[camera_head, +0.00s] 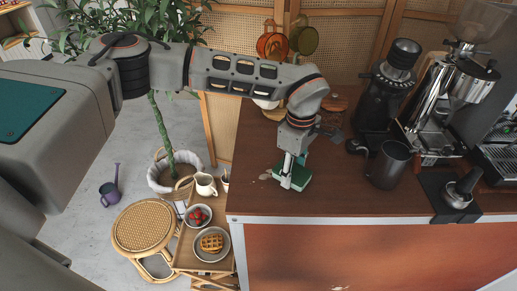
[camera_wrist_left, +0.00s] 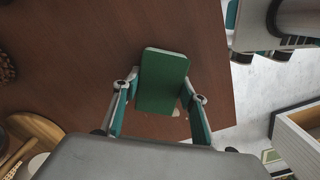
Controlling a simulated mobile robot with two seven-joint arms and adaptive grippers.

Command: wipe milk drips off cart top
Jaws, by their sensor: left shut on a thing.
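A green sponge (camera_head: 294,179) lies at the left edge area of the brown cart top (camera_head: 330,197). My left gripper (camera_head: 288,178) is shut on it, with the arm reaching in from the left and pointing down. In the left wrist view the green block (camera_wrist_left: 162,80) sits between the two fingers (camera_wrist_left: 157,106) over the brown surface. A small pale milk drip (camera_head: 265,177) shows on the cart top just left of the sponge. Whether the sponge presses on the surface is hard to tell. My right gripper is not in view.
A dark metal pitcher (camera_head: 390,165), a black grinder (camera_head: 385,90) and an espresso machine (camera_head: 455,95) stand on the right of the cart. A tamper (camera_head: 459,192) is near the right front. A low side table with waffles (camera_head: 213,242) stands left of the cart. The front middle is clear.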

